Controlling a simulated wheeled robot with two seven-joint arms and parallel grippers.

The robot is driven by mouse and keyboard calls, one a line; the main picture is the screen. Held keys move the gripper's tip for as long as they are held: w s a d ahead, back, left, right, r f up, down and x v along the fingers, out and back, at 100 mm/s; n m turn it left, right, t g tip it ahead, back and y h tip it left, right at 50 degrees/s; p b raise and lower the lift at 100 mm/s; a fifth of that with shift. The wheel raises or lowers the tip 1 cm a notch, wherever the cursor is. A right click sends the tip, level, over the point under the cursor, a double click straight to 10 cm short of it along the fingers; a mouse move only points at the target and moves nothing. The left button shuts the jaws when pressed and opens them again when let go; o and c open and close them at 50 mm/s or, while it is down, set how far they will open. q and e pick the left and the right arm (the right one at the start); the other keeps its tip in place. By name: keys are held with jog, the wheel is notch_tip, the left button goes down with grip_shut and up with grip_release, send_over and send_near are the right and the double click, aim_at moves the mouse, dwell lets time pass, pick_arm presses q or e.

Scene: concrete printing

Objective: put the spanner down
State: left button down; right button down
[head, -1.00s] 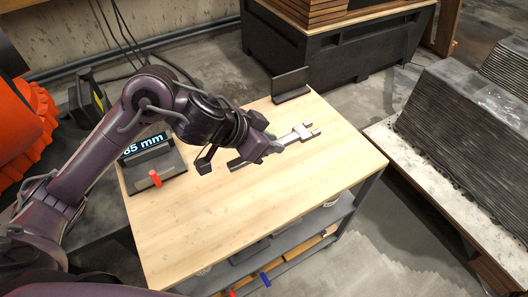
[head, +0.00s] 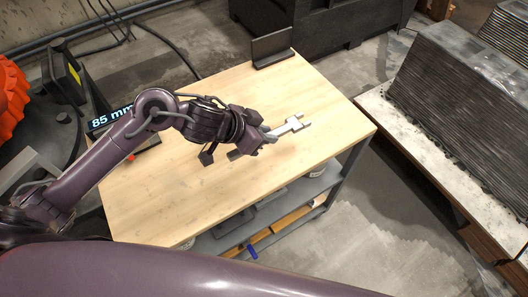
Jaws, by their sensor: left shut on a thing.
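The spanner (head: 291,126) is a light grey metal tool with a forked open end pointing right. It shows over the right half of the wooden tabletop (head: 160,192). My left gripper (head: 267,138) is shut on the spanner's left part, and its jaws and wrist hide that part. The spanner lies roughly flat, close to the wood. I cannot tell whether it touches the tabletop. My right gripper is not in view.
A dark angled stand (head: 272,49) is at the table's back corner. A display reading 85 mm (head: 110,117) is at the left, partly behind my arm. Bare wood surrounds the spanner. A layered grey concrete block (head: 450,105) stands right, beyond a floor gap.

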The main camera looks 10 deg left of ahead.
aim_at(233, 154)
pick_arm(q)
notch_tip(233, 154, down, 3)
jog(key=shift+b, duration=0.3)
jog(key=shift+f+b, duration=0.5)
jog(key=shift+f, duration=1.5)
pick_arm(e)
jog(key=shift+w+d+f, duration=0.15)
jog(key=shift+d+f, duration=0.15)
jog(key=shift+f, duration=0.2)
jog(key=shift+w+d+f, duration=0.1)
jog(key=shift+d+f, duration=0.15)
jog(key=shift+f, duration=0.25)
pick_arm(q)
jog(key=shift+f, duration=0.1)
jog(key=c, duration=1.3)
grip_release()
jog(key=shift+f, duration=0.1)
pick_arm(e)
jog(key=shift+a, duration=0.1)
